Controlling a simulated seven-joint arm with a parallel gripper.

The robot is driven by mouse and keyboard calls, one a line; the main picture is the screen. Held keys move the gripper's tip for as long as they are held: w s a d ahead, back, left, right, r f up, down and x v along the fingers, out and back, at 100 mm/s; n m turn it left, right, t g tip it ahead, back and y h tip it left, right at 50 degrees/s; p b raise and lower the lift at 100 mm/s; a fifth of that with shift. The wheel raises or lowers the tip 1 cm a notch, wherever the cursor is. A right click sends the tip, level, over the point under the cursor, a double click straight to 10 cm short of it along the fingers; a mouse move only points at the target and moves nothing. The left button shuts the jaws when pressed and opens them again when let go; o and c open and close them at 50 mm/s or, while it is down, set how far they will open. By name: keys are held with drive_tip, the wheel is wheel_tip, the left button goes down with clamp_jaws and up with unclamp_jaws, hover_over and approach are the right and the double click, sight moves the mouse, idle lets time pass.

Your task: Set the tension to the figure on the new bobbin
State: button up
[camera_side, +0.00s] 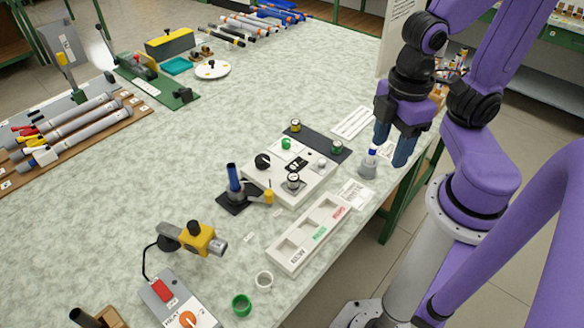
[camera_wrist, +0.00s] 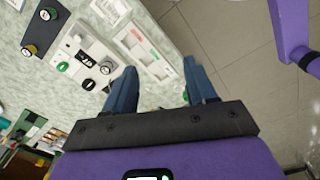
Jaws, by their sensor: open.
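A white control box (camera_side: 276,184) stands mid-table in the side view, with a black knob (camera_side: 262,161), a green button (camera_side: 286,144), a small dark display (camera_side: 298,163) and a pale knob (camera_side: 320,165). A black-and-white bobbin (camera_side: 293,181) sits at its front. A yellow bobbin (camera_side: 295,126) and a green bobbin (camera_side: 337,147) stand on a dark mat (camera_side: 318,140) behind it. The display (camera_wrist: 84,55) also shows in the wrist view, its figure unreadable. My gripper (camera_side: 392,150) is open and empty, above and to the right of the box.
A blue-capped bottle (camera_side: 369,164) stands close below my gripper near the table edge. A sorting tray (camera_side: 285,257) lies in front of the box. A blue post on a black stand (camera_side: 234,190) is to its left.

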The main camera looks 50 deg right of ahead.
drive_tip(key=w+a+m, duration=0.2)
drive_tip(key=w+m, duration=0.4)
drive_tip(key=w, duration=0.4)
drive_tip(key=m, duration=1.7)
hover_over(286, 140)
wheel_tip(286, 140, down, 7)
wheel_tip(286, 140, down, 17)
drive_tip(key=shift+s+f, duration=0.1)
clamp_jaws()
